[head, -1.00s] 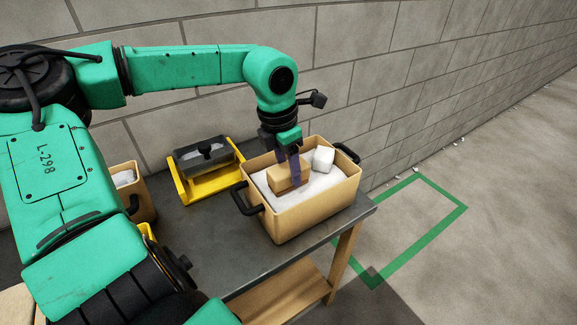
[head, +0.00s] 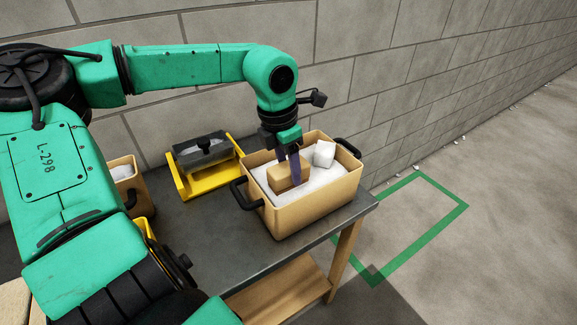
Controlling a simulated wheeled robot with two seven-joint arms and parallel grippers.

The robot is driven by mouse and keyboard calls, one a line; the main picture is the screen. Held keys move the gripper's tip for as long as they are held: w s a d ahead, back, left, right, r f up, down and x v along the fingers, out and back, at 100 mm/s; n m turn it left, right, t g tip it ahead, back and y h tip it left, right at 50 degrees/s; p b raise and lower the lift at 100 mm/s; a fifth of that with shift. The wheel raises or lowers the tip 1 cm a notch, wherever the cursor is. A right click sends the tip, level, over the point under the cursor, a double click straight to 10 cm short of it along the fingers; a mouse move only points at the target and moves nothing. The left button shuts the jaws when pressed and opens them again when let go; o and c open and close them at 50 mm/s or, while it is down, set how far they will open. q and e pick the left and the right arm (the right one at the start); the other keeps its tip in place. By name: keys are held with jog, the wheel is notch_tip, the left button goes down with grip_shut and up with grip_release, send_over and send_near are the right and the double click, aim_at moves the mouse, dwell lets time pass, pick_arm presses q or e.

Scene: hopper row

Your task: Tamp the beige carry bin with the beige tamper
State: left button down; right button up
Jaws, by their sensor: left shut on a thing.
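The beige carry bin (head: 318,205) stands on the dark tabletop near its right end. It has black handles and is filled with white material. The beige tamper (head: 289,178) is a block standing in the white fill, in the left half of the bin. My left gripper (head: 290,157) reaches down into the bin and is shut on the tamper from above. Its fingers hide the part they grip. How deep the block's base sits in the fill is hidden. My right gripper is not in view.
A white lump (head: 324,154) lies on the fill right of the tamper. Another beige bin (head: 137,172) is partly behind my arm. Green floor marking (head: 425,238) lies right of the table (head: 266,256).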

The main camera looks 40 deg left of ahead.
pick_arm(q)
notch_tip(320, 180, up, 7)
jog(key=p, duration=0.5)
jog(key=shift+r, duration=0.1)
jog(key=shift+f, duration=0.2)
notch_tip(320, 180, down, 4)
jog(key=b, duration=0.3)
jog(key=shift+r, duration=0.1)
dwell(0.3)
jog(key=shift+b, duration=0.35)
